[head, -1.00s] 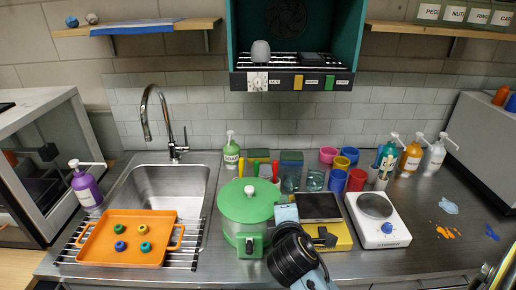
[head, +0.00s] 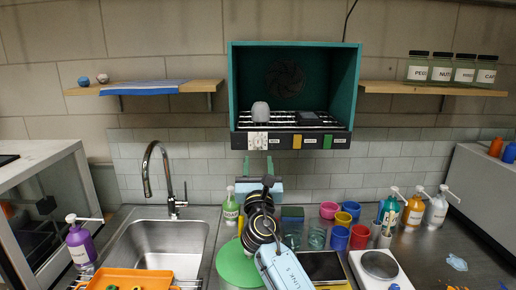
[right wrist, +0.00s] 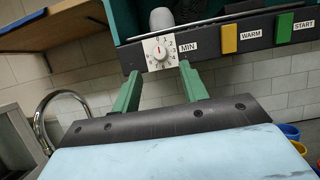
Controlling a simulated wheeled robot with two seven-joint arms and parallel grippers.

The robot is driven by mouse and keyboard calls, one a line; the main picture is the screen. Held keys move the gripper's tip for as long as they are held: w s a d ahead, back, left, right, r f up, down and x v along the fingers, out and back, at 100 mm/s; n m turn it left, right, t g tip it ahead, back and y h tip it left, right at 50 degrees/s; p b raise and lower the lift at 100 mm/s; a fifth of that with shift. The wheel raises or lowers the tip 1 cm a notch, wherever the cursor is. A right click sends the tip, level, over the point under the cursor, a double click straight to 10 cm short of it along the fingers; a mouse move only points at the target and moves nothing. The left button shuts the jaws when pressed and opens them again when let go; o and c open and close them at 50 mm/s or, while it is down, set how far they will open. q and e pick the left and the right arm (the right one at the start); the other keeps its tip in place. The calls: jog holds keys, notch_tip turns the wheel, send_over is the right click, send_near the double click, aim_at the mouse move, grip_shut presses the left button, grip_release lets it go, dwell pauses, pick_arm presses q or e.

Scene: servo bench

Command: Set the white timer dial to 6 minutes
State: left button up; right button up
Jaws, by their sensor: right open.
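The white timer dial (head: 258,141) is on the dark front strip of the teal oven box, at its left end. It also shows in the right wrist view (right wrist: 160,49), upright on a white plate with numbers and "MIN" beside it. Its mark seems to point up, near the 0, but it is small. My right gripper (head: 260,163) is just below the dial in the head view. In the right wrist view its two green fingers (right wrist: 159,74) are spread apart and empty, pointing toward the strip, with the dial between and beyond their tips. My left gripper is not in view.
A yellow WARM button (right wrist: 229,39) and a green START button (right wrist: 284,27) sit right of the dial. A grey rounded object (head: 260,112) stands on the oven rack. The faucet (head: 160,180), shelves (head: 430,90) and a green lid (head: 236,264) are nearby.

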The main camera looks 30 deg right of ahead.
aim_at(258, 145)
jog(key=x, duration=0.6)
jog(key=shift+w+d, duration=0.1)
jog(key=shift+d, duration=0.05)
grip_shut()
